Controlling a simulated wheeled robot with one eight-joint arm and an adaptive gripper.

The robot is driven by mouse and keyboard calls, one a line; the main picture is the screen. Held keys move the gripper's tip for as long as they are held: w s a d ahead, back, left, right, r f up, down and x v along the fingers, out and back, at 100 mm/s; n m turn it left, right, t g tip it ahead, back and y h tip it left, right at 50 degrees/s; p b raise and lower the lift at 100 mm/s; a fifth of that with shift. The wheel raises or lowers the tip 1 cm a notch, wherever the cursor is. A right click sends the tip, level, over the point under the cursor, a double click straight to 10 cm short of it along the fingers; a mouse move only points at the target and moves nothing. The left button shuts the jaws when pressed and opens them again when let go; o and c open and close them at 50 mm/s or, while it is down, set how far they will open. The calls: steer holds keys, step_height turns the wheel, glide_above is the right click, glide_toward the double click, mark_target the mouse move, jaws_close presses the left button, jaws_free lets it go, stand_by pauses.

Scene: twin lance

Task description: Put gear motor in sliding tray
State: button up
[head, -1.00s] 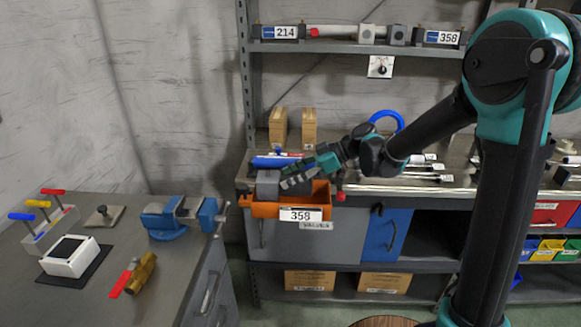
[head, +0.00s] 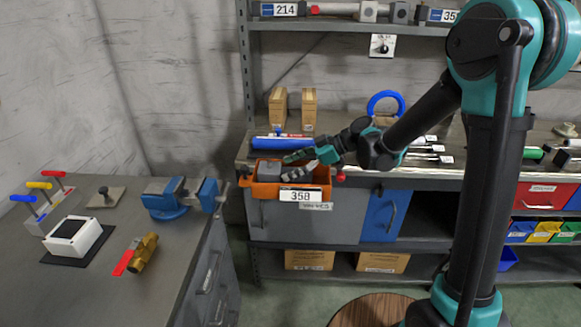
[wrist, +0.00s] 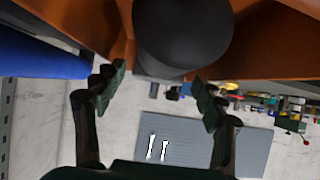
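The gear motor, a grey block (head: 270,171) in the head view, sits in the left part of the orange sliding tray (head: 263,190), partly hidden by the tray's front wall. In the wrist view its dark round end (wrist: 183,38) shows between orange walls (wrist: 262,45) of the tray. My gripper (head: 298,165) is over the tray, just right of the motor, with its two fingers spread apart. In the wrist view the gripper (wrist: 160,88) is also open, with a finger on each side and nothing held between them. Whether a fingertip touches the motor I cannot tell.
A blue cylinder (head: 283,143) lies right behind the tray, with small cardboard boxes (head: 309,108) further back. A red knob (head: 340,176) is close to the tray's right end. The left bench holds a blue vise (head: 166,199) and a brass valve (head: 143,252).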

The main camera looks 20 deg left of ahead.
steer(key=shift+r, duration=0.15)
steer(key=v, duration=1.2)
steer(key=shift+s, duration=0.1)
stand_by(1.0)
